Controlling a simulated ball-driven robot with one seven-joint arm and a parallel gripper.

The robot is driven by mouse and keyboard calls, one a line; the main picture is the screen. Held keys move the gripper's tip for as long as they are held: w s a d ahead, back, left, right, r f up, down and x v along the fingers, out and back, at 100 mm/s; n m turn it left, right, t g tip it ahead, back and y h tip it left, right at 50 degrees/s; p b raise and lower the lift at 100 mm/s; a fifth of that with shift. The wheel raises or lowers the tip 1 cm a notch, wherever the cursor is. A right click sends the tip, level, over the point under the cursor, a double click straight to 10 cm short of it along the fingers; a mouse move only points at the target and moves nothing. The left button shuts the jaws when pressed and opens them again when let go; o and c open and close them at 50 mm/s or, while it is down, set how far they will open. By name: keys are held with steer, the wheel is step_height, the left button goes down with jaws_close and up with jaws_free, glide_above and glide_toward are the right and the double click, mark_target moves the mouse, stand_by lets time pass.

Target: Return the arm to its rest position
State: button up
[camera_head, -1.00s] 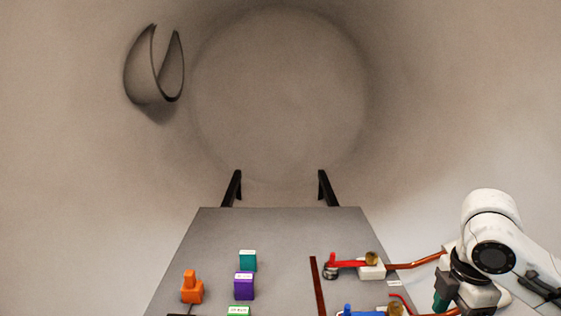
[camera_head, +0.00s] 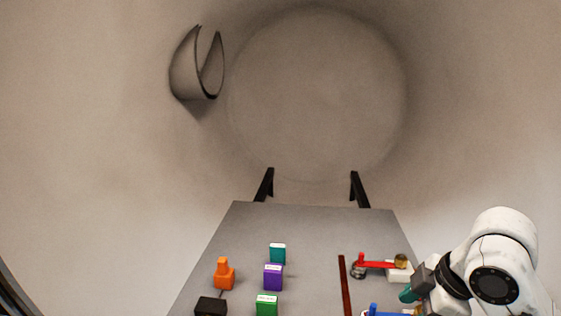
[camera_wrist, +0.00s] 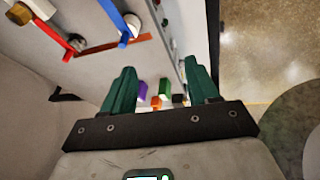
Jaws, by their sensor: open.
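My white arm shows at the lower right of the head view, with my gripper (camera_head: 409,293) at its end beside the right edge of the grey table. Its teal fingers point left. In the wrist view my gripper (camera_wrist: 160,82) has its two teal finger pairs spread apart, with nothing between them nearby. The gripper's far side is hidden in the head view.
The grey table (camera_head: 313,225) bears a red-handled part (camera_head: 378,265), a blue-handled part (camera_head: 373,311), a brown strip (camera_head: 345,284), and orange (camera_head: 224,275), purple (camera_head: 273,279), teal (camera_head: 278,253), green (camera_head: 266,306) and black (camera_head: 210,307) blocks. A curved chamber wall surrounds it.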

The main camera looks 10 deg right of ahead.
steer(key=a+f+m+t+y, duration=0.2)
steer(key=a+f+m, duration=0.1)
steer(key=a, duration=0.4)
steer(key=s+a+f+m+g, duration=0.1)
steer(key=s+a+f+m, duration=0.2)
steer(key=s+f+m, duration=0.5)
steer(key=s+d+f+m+g+h, duration=0.1)
steer(key=s+d+f+h, duration=0.1)
steer(key=s+d+f, duration=0.2)
steer(key=s+d+f+m+g+h, duration=0.1)
steer(key=s+d+f+g+h, duration=0.1)
steer(key=s+f, duration=0.8)
steer(key=s+d+h, duration=0.1)
steer(key=s+d, duration=0.1)
steer(key=s, duration=0.3)
steer(key=shift+m+g, duration=0.3)
